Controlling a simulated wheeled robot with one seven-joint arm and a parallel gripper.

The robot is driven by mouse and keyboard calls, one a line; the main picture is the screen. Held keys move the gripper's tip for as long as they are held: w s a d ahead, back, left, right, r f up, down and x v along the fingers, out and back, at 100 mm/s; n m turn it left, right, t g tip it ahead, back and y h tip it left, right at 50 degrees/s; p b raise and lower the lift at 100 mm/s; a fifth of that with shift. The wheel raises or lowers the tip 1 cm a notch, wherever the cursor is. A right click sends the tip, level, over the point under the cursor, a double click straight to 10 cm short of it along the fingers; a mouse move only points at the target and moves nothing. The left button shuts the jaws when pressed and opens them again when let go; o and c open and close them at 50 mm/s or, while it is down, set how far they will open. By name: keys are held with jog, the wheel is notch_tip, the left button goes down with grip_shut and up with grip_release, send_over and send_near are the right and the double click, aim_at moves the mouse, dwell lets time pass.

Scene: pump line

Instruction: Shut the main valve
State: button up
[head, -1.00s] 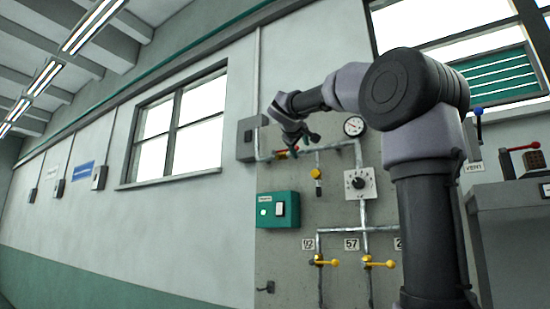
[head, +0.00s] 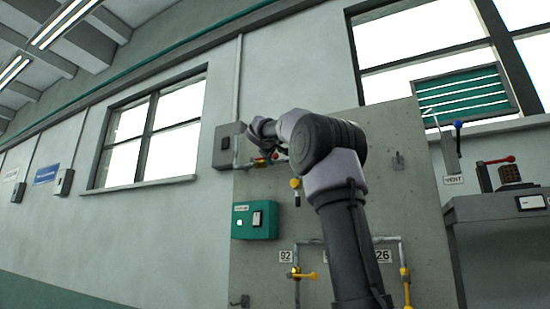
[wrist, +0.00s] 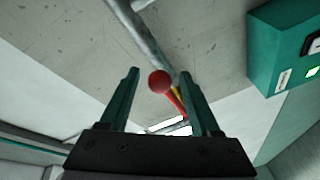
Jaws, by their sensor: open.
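A valve with a red-ended lever (wrist: 161,82) shows in the wrist view on a grey pipe (wrist: 140,30). Its round red knob appears between my gripper's two fingertips (wrist: 160,74). The lever runs back towards the right finger, which partly hides it. My gripper is open, with clear space between each finger and the knob. I cannot tell whether the knob is between the jaws or just beyond them. In the head view the red valve (head: 276,155) shows small near the panel's upper left, and my arm hides most of the gripper.
A green box (head: 254,220) is mounted on the grey panel below the valve. Yellow-handled valves (head: 302,274) sit lower, near plates 92 and 26. A grey box (head: 226,146) is left of the valve. A cabinet (head: 500,235) with another red lever (head: 497,161) stands at right.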

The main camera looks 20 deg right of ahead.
jog(key=shift+w+d, duration=0.15)
grip_shut()
dwell(1.4)
